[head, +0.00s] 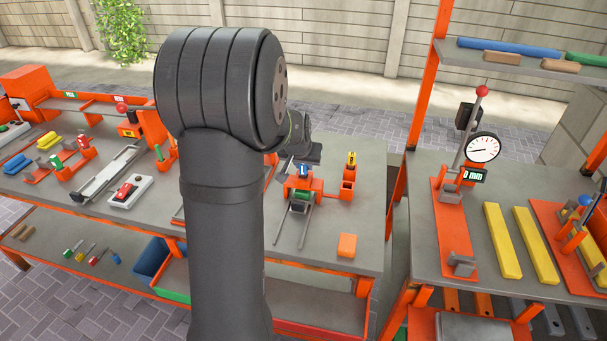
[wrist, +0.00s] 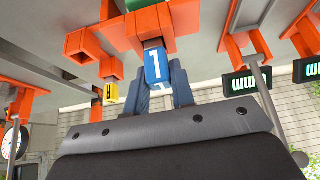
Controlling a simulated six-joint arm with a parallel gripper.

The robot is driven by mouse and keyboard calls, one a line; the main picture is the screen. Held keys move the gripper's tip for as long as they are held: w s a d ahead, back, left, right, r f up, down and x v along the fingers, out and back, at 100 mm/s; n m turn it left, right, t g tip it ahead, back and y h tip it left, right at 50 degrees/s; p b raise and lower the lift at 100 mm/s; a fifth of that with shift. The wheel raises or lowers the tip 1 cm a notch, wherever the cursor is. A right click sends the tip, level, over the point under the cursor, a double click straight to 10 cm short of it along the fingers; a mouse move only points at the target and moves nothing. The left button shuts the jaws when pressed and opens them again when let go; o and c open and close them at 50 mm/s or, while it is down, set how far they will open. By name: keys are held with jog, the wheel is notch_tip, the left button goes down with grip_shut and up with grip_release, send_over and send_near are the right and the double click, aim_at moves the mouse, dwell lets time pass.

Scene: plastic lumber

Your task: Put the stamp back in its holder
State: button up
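A blue block marked 1 (wrist: 155,66), which looks like a stamp, is seated in an orange fixture (wrist: 150,22) in the wrist view. It shows as a small blue spot (head: 304,170) in the head view, on the orange fixture (head: 291,184). My gripper (wrist: 160,92) has its two blue-grey fingers either side of the blue block; whether they press on it is unclear. A yellow block with a dark mark (head: 351,159) stands in an orange holder (head: 348,177) to the right. The wrist view shows this yellow block (wrist: 110,93) and an empty-looking square orange socket (wrist: 90,45).
My arm hides the middle of the left bench. An orange block (head: 347,245) lies near its front right corner. Grey rails (head: 292,222) run forward from the fixture. The right bench holds a dial gauge (head: 482,149) and yellow bars (head: 502,241).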

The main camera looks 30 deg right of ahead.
grip_shut()
jog(key=shift+r, duration=0.1)
notch_tip(320, 180, up, 27)
jog(key=s+d+f, duration=0.3)
jog(key=d+f, duration=0.2)
jog(key=f, duration=0.5)
jog(key=s+d+f, duration=0.4)
jog(key=d+f, duration=0.2)
jog(key=f, duration=0.4)
jog(key=shift+d+f, duration=0.15)
jog(key=shift+f, duration=0.2)
jog(key=shift+s, duration=0.1)
